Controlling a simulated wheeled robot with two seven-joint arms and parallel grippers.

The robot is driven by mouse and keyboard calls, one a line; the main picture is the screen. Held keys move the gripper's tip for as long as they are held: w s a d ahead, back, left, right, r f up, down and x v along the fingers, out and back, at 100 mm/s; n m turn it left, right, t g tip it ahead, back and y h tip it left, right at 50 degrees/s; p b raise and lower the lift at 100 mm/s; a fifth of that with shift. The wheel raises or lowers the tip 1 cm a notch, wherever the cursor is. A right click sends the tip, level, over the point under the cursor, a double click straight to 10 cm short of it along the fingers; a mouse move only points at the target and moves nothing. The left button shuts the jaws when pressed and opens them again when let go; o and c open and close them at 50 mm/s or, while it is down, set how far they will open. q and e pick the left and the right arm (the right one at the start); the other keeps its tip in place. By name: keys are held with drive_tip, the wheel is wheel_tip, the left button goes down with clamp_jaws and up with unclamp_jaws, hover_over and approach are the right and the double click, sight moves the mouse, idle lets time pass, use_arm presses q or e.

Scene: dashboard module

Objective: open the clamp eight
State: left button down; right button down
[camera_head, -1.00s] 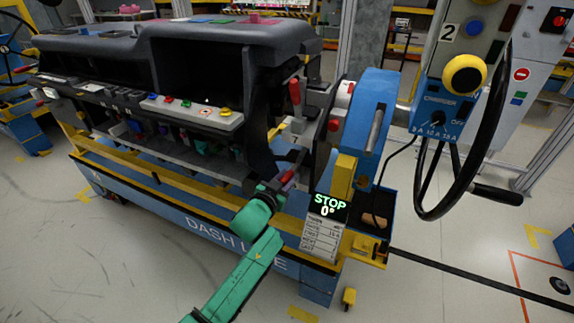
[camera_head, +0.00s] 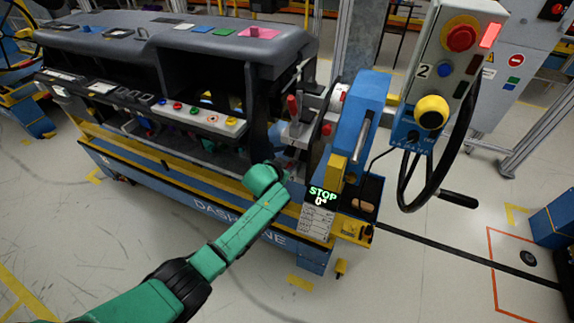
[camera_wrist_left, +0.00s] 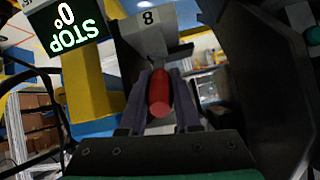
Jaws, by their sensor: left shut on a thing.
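Clamp eight shows in the left wrist view as a grey metal plate marked 8 (camera_wrist_left: 148,18) with a red handle (camera_wrist_left: 159,93) below it. My left gripper (camera_wrist_left: 160,105) is shut on this red handle, with one dark finger on each side. In the head view my green left arm reaches up to the right, and my left gripper (camera_head: 287,166) is at the right end of the dashboard frame. There the clamp is mostly hidden and too small to make out. My right gripper is not in view.
Another red lever (camera_head: 293,104) stands upright above my gripper. The black dashboard module (camera_head: 190,45) lies along the blue and yellow frame. A STOP 0° display (camera_head: 322,196) is just right of my gripper. A control panel (camera_head: 450,70) with a black wheel stands right. Floor in front is open.

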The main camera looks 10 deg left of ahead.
use_arm(q)
drive_tip(key=c, duration=0.6)
unclamp_jaws()
drive_tip(key=p+v, duration=0.1)
drive_tip(key=v, duration=1.3)
drive_tip(key=shift+s+r, duration=0.1)
drive_tip(key=shift+s, duration=0.2)
drive_tip(key=shift+c, duration=0.4)
